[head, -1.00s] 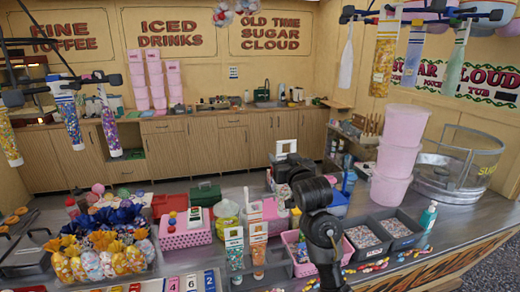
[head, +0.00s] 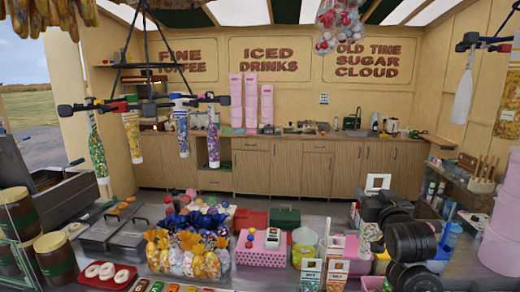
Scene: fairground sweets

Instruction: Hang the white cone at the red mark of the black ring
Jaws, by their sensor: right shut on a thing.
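My right gripper (head: 372,206) is right of centre above the counter. It is shut on a cone (head: 369,235) with a white holed top (head: 377,182) above the jaws; the pale, speckled body shows below, partly hidden by my black wrist. The held cone is well right of the ring and lower. My left gripper is out of view.
Wrapped sweets (head: 185,258), a pink basket (head: 262,250) and a green box (head: 286,217) crowd the counter. Pink tubs (head: 500,235) stand right. Another hanging rack (head: 485,42) holds a white cone (head: 463,95).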

